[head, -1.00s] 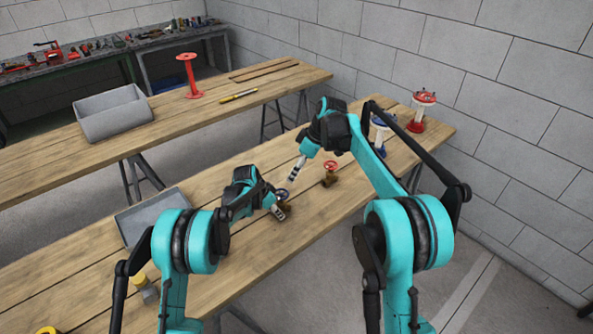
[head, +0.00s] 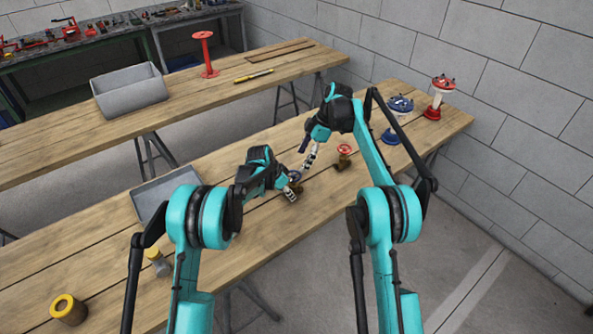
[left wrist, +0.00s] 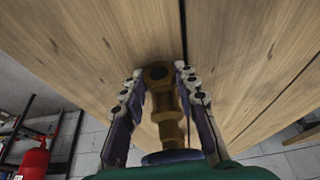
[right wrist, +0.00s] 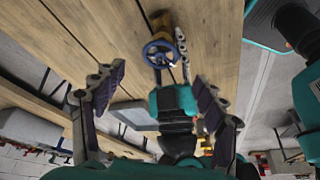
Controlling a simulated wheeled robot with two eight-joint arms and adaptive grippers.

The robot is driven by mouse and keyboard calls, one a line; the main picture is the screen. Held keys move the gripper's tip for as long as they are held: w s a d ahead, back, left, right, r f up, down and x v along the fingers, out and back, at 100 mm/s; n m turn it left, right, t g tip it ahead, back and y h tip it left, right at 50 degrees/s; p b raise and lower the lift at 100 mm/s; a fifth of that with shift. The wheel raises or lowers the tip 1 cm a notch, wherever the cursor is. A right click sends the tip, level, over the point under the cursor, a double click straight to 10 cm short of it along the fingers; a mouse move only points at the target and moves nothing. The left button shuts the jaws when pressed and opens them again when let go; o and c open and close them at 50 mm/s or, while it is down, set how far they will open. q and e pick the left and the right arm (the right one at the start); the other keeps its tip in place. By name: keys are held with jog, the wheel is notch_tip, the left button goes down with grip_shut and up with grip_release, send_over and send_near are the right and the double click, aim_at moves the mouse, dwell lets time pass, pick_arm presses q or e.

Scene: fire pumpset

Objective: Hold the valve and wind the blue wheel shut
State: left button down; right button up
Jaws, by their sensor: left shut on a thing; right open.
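The brass valve (left wrist: 166,105) stands between the fingers of my left gripper (head: 292,188), which is shut on its body at the table. Its blue wheel (right wrist: 160,53) faces my right gripper; in the left wrist view only a dark blue edge of it (left wrist: 165,158) shows. In the head view the wheel (head: 295,176) is small and partly hidden by the left gripper. My right gripper (right wrist: 160,78) is open and empty, its fingers spread wide on either side of the wheel's line. In the head view the right gripper (head: 309,160) hangs just above and beside the wheel, apart from it.
A second brass valve with a red wheel (head: 344,150) stands close to the right gripper. Blue-topped (head: 400,105) and red-topped (head: 438,92) stands are at the table's far end. A grey tray (head: 150,197) lies left of my left gripper.

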aim_at(294, 174)
jog(key=x, duration=0.6)
jog(key=shift+a+f, duration=0.1)
jog(key=shift+f, duration=0.25)
jog(key=shift+c, duration=0.3)
jog(key=c, duration=1.1)
